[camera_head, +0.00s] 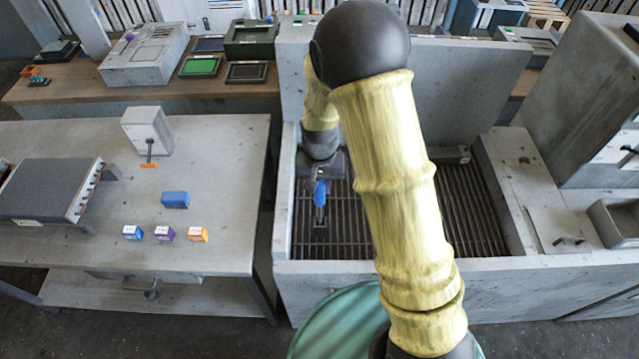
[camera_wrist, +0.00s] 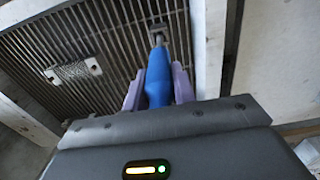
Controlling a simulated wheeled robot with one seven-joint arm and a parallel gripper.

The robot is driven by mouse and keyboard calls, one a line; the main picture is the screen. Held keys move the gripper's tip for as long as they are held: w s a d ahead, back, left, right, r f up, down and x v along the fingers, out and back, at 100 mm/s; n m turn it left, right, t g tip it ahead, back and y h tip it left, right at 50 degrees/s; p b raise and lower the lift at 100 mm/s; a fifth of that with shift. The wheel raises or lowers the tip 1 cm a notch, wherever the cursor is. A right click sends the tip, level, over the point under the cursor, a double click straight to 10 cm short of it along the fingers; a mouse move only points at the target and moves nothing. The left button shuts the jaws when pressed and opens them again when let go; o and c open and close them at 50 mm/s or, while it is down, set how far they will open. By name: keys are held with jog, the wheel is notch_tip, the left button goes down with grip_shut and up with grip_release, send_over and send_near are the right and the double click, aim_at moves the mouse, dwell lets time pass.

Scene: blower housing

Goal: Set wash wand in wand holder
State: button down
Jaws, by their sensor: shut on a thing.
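The wash wand, with a blue handle (camera_head: 320,193) and a dark narrow end, is over the left part of the slatted basin. In the wrist view its blue body (camera_wrist: 158,82) sits between the two purple fingers of my gripper (camera_wrist: 157,92), with its grey end pointing away over the slats. My gripper (camera_head: 321,180) is shut on the wand. No wand holder can be named with certainty. A grey block (camera_head: 450,155) lies at the basin's back right, and a round hole (camera_head: 524,160) shows in the right ledge. My arm hides the basin's middle.
The grey basin (camera_head: 283,225) has raised walls and a tall back panel (camera_head: 470,105). A metal plate (camera_wrist: 75,71) lies on the slats. A workbench (camera_head: 80,150) with small boxes stands to the left. A teal round object (camera_head: 330,325) is in front of the basin.

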aim_at(320, 199)
jog(key=shift+f+b, duration=0.4)
jog(key=shift+f, duration=0.25)
jog(key=shift+f+b, duration=0.5)
jog(key=shift+f, duration=0.2)
jog(key=shift+f+b, duration=0.5)
jog(key=shift+f, duration=0.55)
jog(key=shift+f+b, duration=0.35)
jog(key=shift+b, duration=0.1)
jog(key=shift+f, duration=0.45)
dwell(0.5)
jog(key=c, duration=1.1)
grip_release()
jog(key=shift+o, duration=0.2)
jog(key=shift+r, duration=0.15)
